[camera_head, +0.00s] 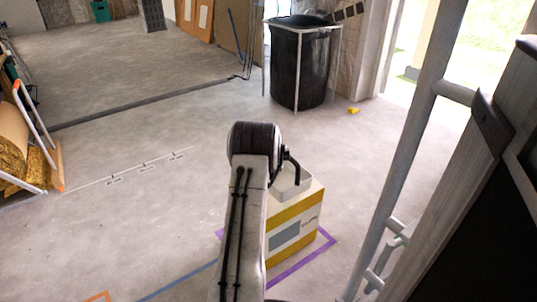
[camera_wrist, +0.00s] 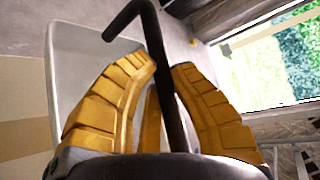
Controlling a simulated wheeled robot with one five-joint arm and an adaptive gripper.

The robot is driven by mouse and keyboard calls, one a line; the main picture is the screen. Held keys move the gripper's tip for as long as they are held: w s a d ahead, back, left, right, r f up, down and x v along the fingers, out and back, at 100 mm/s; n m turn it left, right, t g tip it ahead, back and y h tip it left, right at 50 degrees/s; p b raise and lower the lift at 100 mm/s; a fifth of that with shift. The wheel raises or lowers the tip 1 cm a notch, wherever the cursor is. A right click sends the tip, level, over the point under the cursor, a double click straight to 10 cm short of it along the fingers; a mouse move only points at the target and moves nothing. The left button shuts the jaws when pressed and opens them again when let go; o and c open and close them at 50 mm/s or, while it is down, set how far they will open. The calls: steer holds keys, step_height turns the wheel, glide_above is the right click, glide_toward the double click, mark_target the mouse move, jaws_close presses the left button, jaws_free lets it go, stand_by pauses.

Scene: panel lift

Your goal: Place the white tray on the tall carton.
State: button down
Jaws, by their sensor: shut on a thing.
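The white tray (camera_head: 291,184) is over the top of the tall carton (camera_head: 291,237), which is white and yellow and stands on the floor. I cannot tell whether the tray touches the carton. My arm hides the tray's left part. In the wrist view, the tray (camera_wrist: 75,75) lies beyond the yellow fingers of my gripper (camera_wrist: 160,95). A black bent bar (camera_wrist: 160,45), apparently the tray's handle, runs between the fingers, and they are shut on it. The bar also shows in the head view (camera_head: 294,165).
Purple tape (camera_head: 318,256) marks the floor around the carton. A metal frame (camera_head: 408,140) stands close on the right. A black bin (camera_head: 300,68) stands behind, with a small yellow object (camera_head: 353,111) near it. A rack with rolls (camera_head: 25,150) is at far left. The middle floor is clear.

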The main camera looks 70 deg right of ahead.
step_height(320, 180, down, 4)
steer(key=shift+r+b, duration=0.2)
steer(key=shift+b, duration=0.4)
steer(key=shift+r, duration=0.1)
steer(key=c, duration=1.2)
jaws_free()
steer(key=p+v, duration=0.4)
steer(key=v, duration=0.8)
